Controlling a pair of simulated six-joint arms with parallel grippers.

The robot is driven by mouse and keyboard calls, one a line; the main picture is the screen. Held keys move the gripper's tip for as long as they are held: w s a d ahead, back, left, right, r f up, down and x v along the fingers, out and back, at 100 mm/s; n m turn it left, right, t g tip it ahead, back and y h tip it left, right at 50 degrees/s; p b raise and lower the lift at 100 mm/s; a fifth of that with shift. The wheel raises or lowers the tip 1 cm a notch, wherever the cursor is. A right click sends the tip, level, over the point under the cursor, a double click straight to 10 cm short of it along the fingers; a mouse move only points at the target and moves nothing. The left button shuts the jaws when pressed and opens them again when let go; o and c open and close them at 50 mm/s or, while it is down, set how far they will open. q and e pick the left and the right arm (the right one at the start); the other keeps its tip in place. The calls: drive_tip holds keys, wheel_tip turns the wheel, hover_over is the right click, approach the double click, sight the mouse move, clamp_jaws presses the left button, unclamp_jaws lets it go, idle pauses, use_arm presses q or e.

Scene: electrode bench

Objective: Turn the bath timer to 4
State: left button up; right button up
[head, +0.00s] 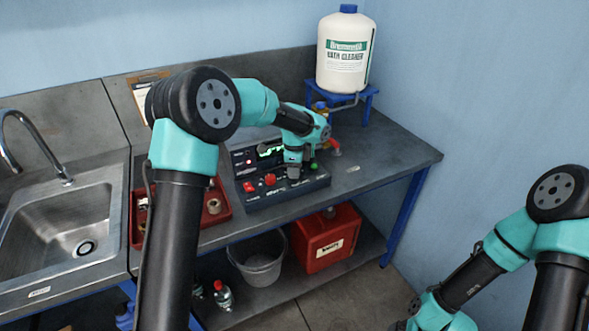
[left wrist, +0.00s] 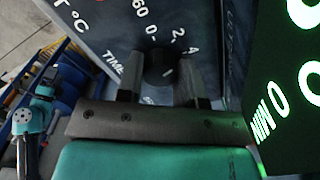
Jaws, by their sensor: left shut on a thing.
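The bath control unit (head: 258,193) is a dark box with a lit green display, standing on the grey bench. My left gripper (head: 293,175) reaches down to its front panel. In the left wrist view the left gripper (left wrist: 162,80) is shut on the black timer knob (left wrist: 160,68), one finger on each side. Printed marks 0, 2 and 4 show around the knob, with the word TIME beside it. A pale line shows on the knob, but I cannot tell which number it points to. In the head view the gripper hides the knob. My right gripper is out of view.
A red tray (head: 222,213) lies left of the unit, beside the sink (head: 60,225). A white cleaner bottle (head: 346,55) stands behind on a blue stand. The bench's right end is mostly clear.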

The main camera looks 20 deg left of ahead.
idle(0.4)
use_arm(q)
drive_tip(key=o, duration=0.9)
wheel_tip(320, 180, up, 17)
drive_tip(key=shift+r, duration=0.2)
